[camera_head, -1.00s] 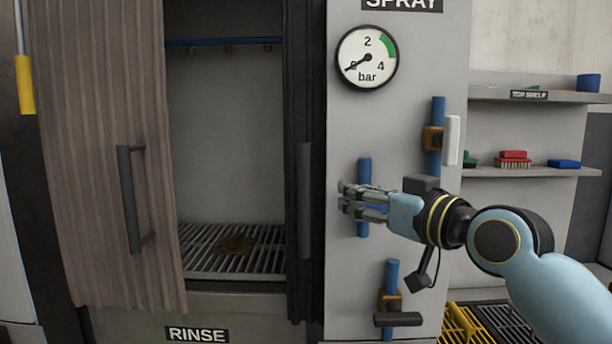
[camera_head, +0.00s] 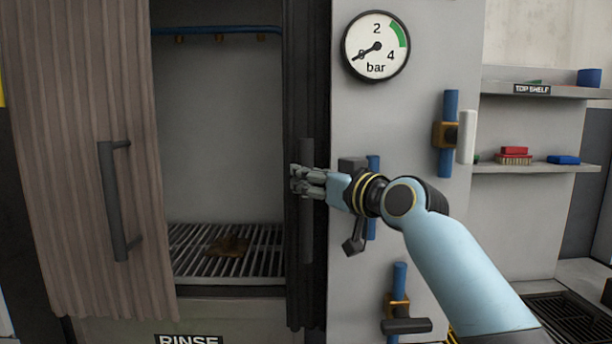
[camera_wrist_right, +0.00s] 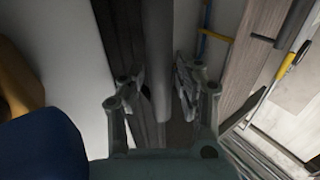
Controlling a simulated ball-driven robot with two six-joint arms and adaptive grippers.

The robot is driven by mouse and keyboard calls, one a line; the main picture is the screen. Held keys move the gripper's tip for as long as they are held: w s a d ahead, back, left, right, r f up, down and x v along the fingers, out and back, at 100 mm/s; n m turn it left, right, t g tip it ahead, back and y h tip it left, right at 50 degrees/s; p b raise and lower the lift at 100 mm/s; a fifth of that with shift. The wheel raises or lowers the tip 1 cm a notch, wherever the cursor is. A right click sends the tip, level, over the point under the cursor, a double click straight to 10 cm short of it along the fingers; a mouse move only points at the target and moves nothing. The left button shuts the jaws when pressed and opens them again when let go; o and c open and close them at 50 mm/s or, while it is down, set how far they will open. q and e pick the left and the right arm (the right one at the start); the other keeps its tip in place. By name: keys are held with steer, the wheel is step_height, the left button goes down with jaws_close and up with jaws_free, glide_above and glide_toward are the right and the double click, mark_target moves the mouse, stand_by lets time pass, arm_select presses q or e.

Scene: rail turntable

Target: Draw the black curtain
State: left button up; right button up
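The black curtain (camera_head: 306,275) hangs bunched in a narrow strip at the right side of the rinse opening. Its upright dark handle (camera_head: 307,152) is partly hidden by my right gripper (camera_head: 298,181), which is at the handle's middle height. In the right wrist view the handle (camera_wrist_right: 157,45) runs between the two spread fingers of my right gripper (camera_wrist_right: 158,84), with gaps visible beside it. The black curtain's folds (camera_wrist_right: 122,40) show to its left. My left gripper is not in view.
A brown curtain (camera_head: 80,180) with its own handle (camera_head: 114,200) covers the opening's left side. A brown lump (camera_head: 230,245) lies on the grate (camera_head: 200,262). The spray panel right of the black curtain carries a gauge (camera_head: 376,46) and blue pipes with valves (camera_head: 447,134).

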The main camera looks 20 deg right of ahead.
steer(key=shift+x, duration=0.8)
jaws_close()
